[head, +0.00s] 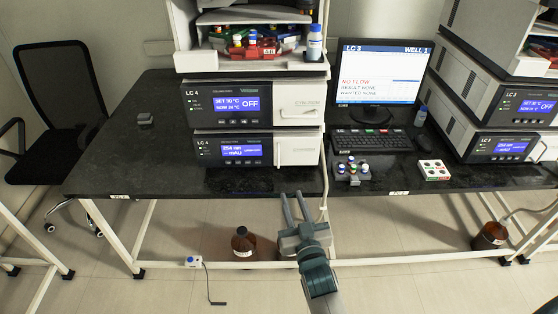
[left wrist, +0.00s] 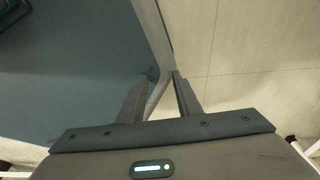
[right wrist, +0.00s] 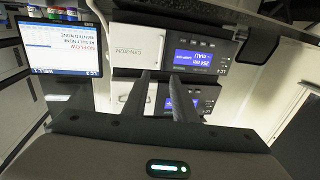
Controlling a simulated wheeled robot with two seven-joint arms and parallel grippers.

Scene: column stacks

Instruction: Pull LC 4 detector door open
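The LC 4 detector (head: 238,161) is the lower unit of the LC 4 stack in the head view, with a blue "254 nm mAU" display. Its white door (head: 297,150), at the right of its front, looks shut. In the right wrist view, which is upside down, the detector is the upper unit and its door (right wrist: 135,48) is pale. My right gripper (head: 292,194) is open and empty, below and in front of the door, apart from it. Its two fingers also show in the right wrist view (right wrist: 161,76). My left gripper (left wrist: 163,78) is open and empty, outside the head view.
The LC 4 oven (head: 230,104) sits on the detector, under a shelf of bottles (head: 250,60). Right of the stack are a monitor (head: 380,75), a keyboard (head: 370,140) and a vial rack (head: 352,170). The dark bench (head: 160,165) has a bare strip before the detector.

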